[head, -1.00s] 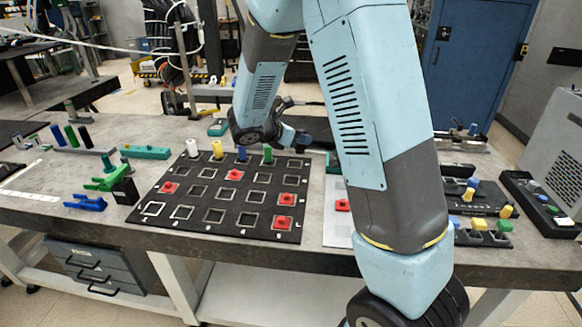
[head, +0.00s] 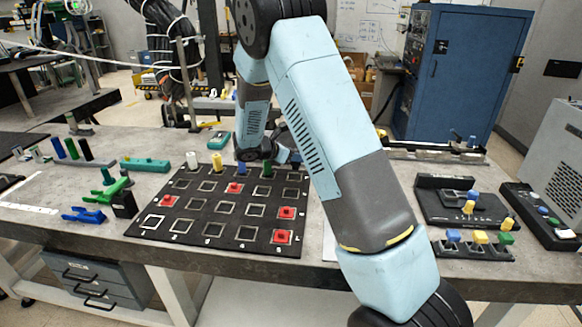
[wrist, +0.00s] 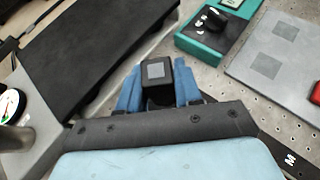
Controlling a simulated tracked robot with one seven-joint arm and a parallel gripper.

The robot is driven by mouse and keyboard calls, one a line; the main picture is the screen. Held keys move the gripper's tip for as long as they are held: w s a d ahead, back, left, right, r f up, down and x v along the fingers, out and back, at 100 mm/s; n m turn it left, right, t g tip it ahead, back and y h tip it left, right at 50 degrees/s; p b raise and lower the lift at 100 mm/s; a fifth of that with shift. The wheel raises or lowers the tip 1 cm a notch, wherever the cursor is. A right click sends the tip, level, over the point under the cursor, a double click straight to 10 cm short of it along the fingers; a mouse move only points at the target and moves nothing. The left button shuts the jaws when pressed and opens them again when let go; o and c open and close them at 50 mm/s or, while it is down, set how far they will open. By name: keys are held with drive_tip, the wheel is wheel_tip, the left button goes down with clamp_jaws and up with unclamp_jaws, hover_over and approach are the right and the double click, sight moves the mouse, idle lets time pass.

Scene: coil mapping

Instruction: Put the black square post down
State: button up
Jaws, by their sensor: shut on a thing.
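My gripper (wrist: 158,88) has blue fingers and is shut on the black square post (wrist: 157,72), which has a grey square on its top face. The post stands between the fingers in the wrist view. Its lower end is hidden, so I cannot tell whether it touches a surface. In the head view my gripper is mostly hidden behind my arm, near the back of the bench, and the post cannot be made out.
A black grid board (head: 150,222) with several red pieces lies on the bench (head: 60,215). The wrist view shows a dark slab (wrist: 85,50) at left, a teal box (wrist: 203,42) and a grey plate (wrist: 290,60) at right, and a gauge (wrist: 10,108) at lower left.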

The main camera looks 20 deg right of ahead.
drive_tip(key=shift+w+d+f, duration=0.15)
drive_tip(key=shift+w+f, duration=0.65)
drive_tip(key=shift+f, duration=0.15)
drive_tip(key=shift+w+f, duration=0.1)
drive_tip(key=shift+f, duration=1.5)
drive_tip(key=o, duration=1.1)
drive_tip(key=shift+f, duration=0.1)
